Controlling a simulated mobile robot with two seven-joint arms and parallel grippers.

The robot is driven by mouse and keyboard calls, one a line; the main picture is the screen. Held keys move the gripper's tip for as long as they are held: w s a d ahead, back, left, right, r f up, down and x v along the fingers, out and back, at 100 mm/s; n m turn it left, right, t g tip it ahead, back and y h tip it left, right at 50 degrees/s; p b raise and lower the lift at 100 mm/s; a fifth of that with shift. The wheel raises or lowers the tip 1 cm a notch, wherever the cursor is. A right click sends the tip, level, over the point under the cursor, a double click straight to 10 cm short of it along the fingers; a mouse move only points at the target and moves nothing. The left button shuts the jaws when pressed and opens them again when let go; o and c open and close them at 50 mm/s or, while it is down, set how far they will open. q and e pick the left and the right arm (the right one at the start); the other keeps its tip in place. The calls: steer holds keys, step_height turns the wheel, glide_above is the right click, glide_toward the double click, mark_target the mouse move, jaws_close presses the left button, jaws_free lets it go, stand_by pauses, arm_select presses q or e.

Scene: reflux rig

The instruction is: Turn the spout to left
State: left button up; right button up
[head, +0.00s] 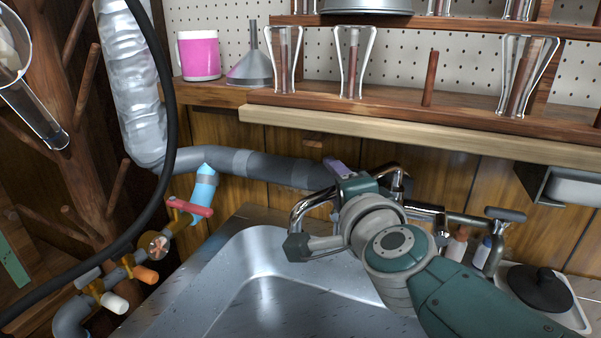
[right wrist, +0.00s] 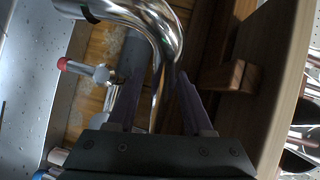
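The chrome spout (head: 306,205) curves over the back of the steel sink in the head view, its bend at the left and its lower end down near my wrist. My right gripper (head: 338,168) is at the back of the sink beside the spout, with my wrist hiding part of the faucet. In the right wrist view, the spout (right wrist: 150,18) bends down from the upper left toward the gap between the two purple fingers of my right gripper (right wrist: 158,75). The fingers are apart. Whether they touch the pipe cannot be told. My left gripper is not in view.
The sink (head: 225,262) lies below. A wooden shelf (head: 430,130) with glassware overhangs behind my gripper. Grey pipe (head: 262,165) and valves (head: 158,245) stand left. Bottles (head: 457,245) and a black-lidded item (head: 540,290) stand right.

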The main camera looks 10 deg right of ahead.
steer(key=s+r+p, duration=0.1)
steer(key=s+p, duration=0.3)
steer(key=s, duration=0.5)
steer(key=shift+s+d+r+p, duration=0.15)
steer(key=shift+s+r+p, duration=0.15)
steer(key=shift+s, duration=0.1)
